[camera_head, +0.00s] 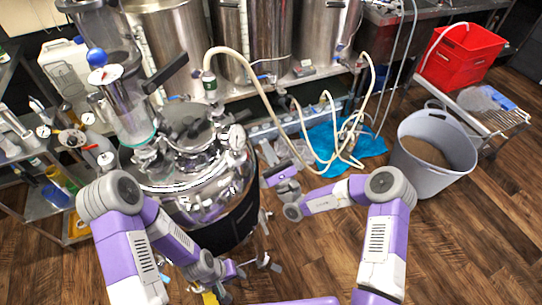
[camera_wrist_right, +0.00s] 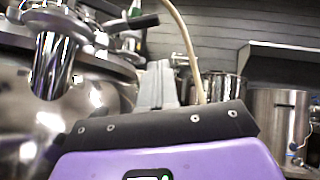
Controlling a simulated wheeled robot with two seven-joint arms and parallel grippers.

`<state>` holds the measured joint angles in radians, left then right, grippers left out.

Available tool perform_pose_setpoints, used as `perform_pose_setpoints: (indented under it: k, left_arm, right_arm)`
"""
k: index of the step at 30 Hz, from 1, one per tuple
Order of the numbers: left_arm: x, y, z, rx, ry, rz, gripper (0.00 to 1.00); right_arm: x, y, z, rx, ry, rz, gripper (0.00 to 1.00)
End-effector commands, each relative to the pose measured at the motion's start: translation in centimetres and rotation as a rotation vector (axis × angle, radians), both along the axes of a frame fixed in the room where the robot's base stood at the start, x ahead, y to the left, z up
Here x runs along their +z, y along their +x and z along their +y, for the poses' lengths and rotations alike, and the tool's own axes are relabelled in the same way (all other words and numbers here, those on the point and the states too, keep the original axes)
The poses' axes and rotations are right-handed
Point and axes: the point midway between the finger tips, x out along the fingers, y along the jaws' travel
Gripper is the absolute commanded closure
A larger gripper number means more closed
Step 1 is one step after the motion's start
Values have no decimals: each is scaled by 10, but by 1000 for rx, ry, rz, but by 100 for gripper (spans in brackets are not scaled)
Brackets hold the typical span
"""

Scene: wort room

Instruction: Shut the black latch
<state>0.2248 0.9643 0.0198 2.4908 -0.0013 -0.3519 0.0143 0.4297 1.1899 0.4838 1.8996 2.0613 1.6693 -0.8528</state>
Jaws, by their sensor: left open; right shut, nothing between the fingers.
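A shiny steel vessel (camera_head: 205,190) with a domed lid stands left of centre in the head view. Black lever-like parts (camera_head: 190,132) sit on its lid; I cannot tell which is the latch or how it is set. A black handle (camera_wrist_right: 130,22) on the vessel's top also shows in the right wrist view. My right gripper (camera_head: 271,156) is shut and empty, to the right of the lid and apart from the black parts. Its grey fingers (camera_wrist_right: 160,85) show together in the wrist view. My left gripper (camera_head: 265,262) is open and empty, low beside the vessel's lower right side.
A beige hose (camera_head: 245,62) arches from the vessel to a blue cloth (camera_head: 340,145) on the floor. A grey bucket (camera_head: 432,150) and a red crate (camera_head: 462,55) stand at right. Steel tanks line the back. A cluttered shelf is at left. The front right floor is clear.

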Motion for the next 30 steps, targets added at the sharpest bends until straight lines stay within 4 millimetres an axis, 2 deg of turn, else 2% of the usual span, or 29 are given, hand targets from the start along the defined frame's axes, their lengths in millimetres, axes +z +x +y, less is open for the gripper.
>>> perform_pose_setpoints:
  k: [6,13,18,30]
  left_arm:
    - [-10,0,0,0,0,0,57]
    - [-14,0,0,0,0,0,57]
    - [-15,0,0,0,0,0,57]
    - [-14,0,0,0,0,0,57]
  right_arm:
    - [32,29,19,1,0,-4,100]
    - [63,27,27,2,0,-1,100]
    - [70,26,29,1,0,1,100]
    - [71,26,30,3,-4,-1,100]
